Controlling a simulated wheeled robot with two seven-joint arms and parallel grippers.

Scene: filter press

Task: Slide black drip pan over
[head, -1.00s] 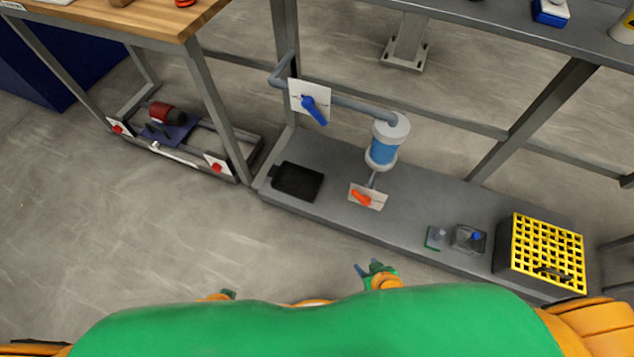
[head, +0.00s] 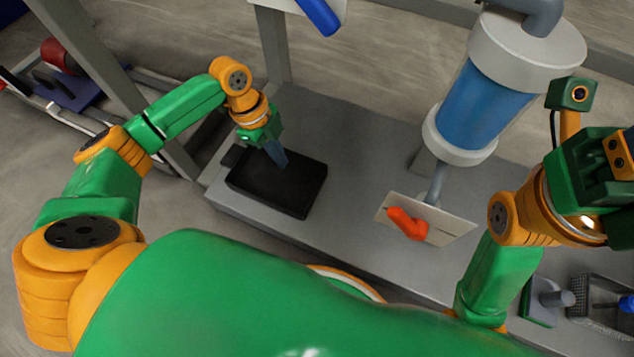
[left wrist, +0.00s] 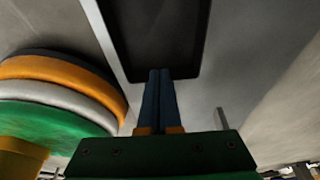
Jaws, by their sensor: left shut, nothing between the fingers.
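The black drip pan (head: 270,193) is a shallow dark tray lying flat on the grey lower shelf, left of the blue filter housing. My left gripper (head: 284,163) reaches down to it from above, its fingers together and empty. The fingertips overlap the pan's interior in the head view; I cannot tell if they touch it. In the left wrist view the shut fingers (left wrist: 160,72) overlap the near edge of the pan (left wrist: 160,30). My right gripper's body (head: 590,180) is at the right edge, above the shelf; its fingers cannot be made out.
Grey frame posts stand behind and left of the pan. The shelf (head: 345,190) is clear between pan and valve plate. Small parts sit lower right.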

